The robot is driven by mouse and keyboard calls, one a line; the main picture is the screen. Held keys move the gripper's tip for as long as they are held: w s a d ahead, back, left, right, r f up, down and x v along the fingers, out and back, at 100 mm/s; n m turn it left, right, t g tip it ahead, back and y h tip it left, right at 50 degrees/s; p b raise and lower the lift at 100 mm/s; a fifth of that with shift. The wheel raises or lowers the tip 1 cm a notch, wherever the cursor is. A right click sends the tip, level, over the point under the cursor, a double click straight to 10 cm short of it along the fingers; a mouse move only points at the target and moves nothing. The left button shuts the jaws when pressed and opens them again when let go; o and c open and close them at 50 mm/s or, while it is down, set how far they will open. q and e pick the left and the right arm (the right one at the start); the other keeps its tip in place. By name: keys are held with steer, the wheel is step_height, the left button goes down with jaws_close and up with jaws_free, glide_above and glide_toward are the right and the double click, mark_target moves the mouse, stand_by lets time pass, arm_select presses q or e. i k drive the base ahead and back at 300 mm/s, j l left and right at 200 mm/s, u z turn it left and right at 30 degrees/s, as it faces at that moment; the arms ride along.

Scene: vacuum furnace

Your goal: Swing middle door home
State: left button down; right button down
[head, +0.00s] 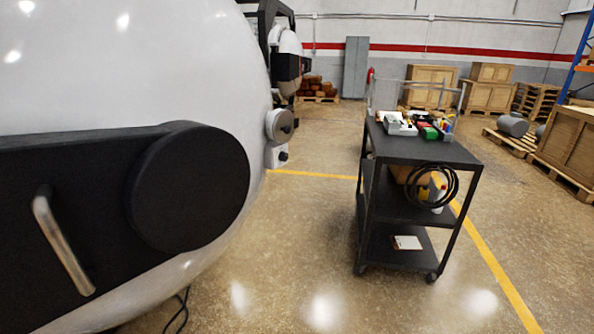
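A large white rounded furnace door (120,80) fills the left of the head view, very close. A black hinge arm or bar (75,195) runs across it and ends in a round black disc (190,187). A bent metal handle (62,243) stands out from the black bar at the lower left. I cannot tell how far the door is swung, as its rim and the furnace opening are out of view. Neither of my grippers shows.
A black tool cart (420,155) stands right of the door, with tools on top and a coiled black hose (438,188). Bare floor lies between them. Wooden crates (430,87) and a grey cabinet (355,67) stand at the back. A black cable (180,312) lies below the door.

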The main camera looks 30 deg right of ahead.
mark_target(137, 140)
steer(key=i+l+u, duration=0.1)
steer(key=l, duration=0.5)
steer(key=i+l+u, duration=0.1)
steer(key=i+l, duration=0.15)
steer(key=l, duration=0.35)
steer(key=i+l, duration=0.15)
steer(key=l, duration=0.45)
steer(key=i+l+u, duration=0.15)
steer(key=l, duration=0.45)
steer(key=l+u, duration=0.1)
steer(key=l, duration=0.5)
steer(key=i+l+u, duration=0.1)
steer(key=l, duration=0.55)
steer(key=i, duration=0.05)
